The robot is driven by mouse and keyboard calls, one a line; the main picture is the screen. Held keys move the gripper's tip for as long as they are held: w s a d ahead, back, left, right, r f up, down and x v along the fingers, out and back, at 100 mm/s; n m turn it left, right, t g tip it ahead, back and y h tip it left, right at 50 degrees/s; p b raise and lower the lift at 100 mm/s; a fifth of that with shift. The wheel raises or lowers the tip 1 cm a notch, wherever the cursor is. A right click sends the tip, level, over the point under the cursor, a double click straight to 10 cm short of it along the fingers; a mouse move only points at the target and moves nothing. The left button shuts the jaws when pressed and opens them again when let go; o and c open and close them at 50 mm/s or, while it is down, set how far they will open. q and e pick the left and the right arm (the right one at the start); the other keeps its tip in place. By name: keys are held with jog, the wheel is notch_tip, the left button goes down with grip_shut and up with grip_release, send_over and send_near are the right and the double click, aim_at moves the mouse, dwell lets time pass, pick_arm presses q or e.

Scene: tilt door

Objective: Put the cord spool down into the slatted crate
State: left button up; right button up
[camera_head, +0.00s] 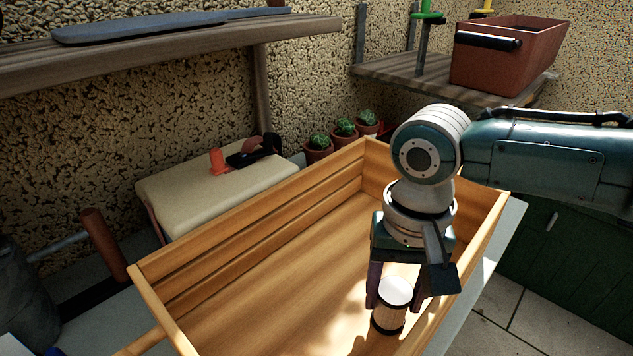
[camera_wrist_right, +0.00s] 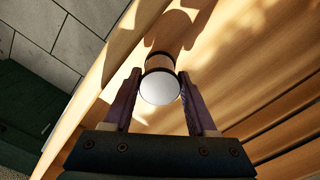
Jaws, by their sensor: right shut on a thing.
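The cord spool (camera_head: 390,312) is a small cylinder with a white top, a tan body and dark bands. My right gripper (camera_head: 397,300) comes down from above and is shut on it, one finger on each side. In the right wrist view the spool's white end (camera_wrist_right: 160,88) sits between the two fingers of the right gripper (camera_wrist_right: 160,95). The slatted crate (camera_head: 250,215) is a large light-wood box. The spool is inside its outline, near the right end; I cannot tell whether it touches the floor. My left gripper is not in view.
A cream box (camera_head: 215,195) with tools on top stands behind the crate. Potted cacti (camera_head: 343,128) stand at its back corner. A brown trough (camera_head: 500,58) rests on a shelf at the upper right. The crate's middle floor is clear.

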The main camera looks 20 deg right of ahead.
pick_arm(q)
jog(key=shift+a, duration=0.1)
pick_arm(e)
jog(key=o, duration=1.4)
jog(key=shift+o, duration=0.2)
pick_arm(q)
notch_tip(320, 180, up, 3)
jog(key=p, duration=0.2)
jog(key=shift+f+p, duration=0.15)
jog(key=shift+p, duration=0.25)
pick_arm(e)
notch_tip(320, 180, up, 10)
